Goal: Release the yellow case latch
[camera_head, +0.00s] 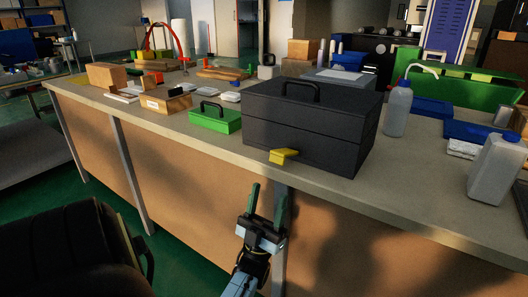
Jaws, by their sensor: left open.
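A large dark grey case (310,125) with a black top handle stands near the front edge of the bench. Its yellow latch (283,156) sits low on the front face and sticks out toward me. My left gripper (267,203) is below and slightly left of the latch, in front of the bench's side panel. Its two green fingers point up and are apart, with nothing between them. The gripper does not touch the latch or the case. My right gripper is not in view.
The bench top (420,185) carries a green case (215,118) at left, a grey bottle (397,108) and a grey jug (496,168) at right. Boxes and small parts lie further left. A dark chair (75,250) stands at lower left. The space before the bench panel looks free.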

